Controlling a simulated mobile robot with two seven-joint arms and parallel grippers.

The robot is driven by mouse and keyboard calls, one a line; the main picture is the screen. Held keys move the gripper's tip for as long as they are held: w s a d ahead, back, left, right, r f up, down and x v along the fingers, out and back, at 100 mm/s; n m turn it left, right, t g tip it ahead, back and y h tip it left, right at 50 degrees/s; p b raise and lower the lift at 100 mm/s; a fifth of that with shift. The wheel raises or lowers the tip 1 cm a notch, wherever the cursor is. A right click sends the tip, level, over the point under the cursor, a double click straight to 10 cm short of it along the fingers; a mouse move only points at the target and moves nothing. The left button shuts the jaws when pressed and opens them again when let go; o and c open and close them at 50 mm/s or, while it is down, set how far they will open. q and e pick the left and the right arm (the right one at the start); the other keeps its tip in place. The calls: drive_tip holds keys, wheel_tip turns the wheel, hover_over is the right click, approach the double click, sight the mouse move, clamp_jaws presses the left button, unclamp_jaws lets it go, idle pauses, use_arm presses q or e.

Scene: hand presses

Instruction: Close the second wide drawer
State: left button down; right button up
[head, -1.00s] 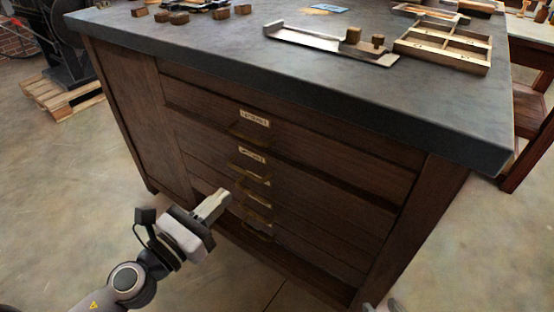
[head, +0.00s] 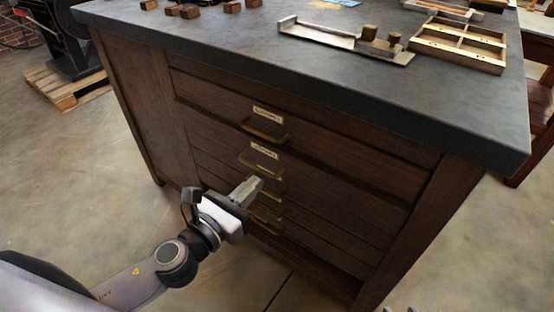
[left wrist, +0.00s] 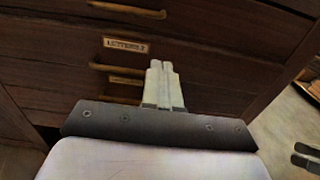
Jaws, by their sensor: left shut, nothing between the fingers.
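The second wide drawer (head: 315,181) is a dark wood front in the cabinet, below the top drawer. It has a pale label (head: 264,150) and a brass handle (head: 260,161). Its front looks about flush with the cabinet; a small gap I cannot tell. My left gripper (head: 257,182) is shut and empty, with its tips just below that handle, close to the drawer fronts. In the left wrist view the shut fingers (left wrist: 160,66) point at the fronts, right of a label (left wrist: 126,45) and brass handle (left wrist: 117,69). Contact is unclear. Only a sliver of my right gripper shows at the head view's bottom edge.
The cabinet's dark stone top (head: 300,60) overhangs the drawers. On it lie a metal tray (head: 330,39), a wooden compartment box (head: 460,43) and several small wood blocks. Lower handles (head: 266,213) are partly behind my gripper. The floor in front is clear.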

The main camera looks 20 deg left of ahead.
use_arm(q)
approach(290, 147)
drive_tip(key=x, duration=0.3)
drive_tip(key=shift+w+d+f, duration=0.15)
drive_tip(key=shift+w+f, duration=0.1)
drive_tip(key=shift+w, duration=0.15)
drive_tip(key=shift+w+d, duration=0.2)
drive_tip(key=shift+w, duration=0.25)
drive_tip(key=shift+x, duration=1.1)
drive_tip(key=shift+a+r, duration=0.1)
drive_tip(key=shift+r, duration=0.1)
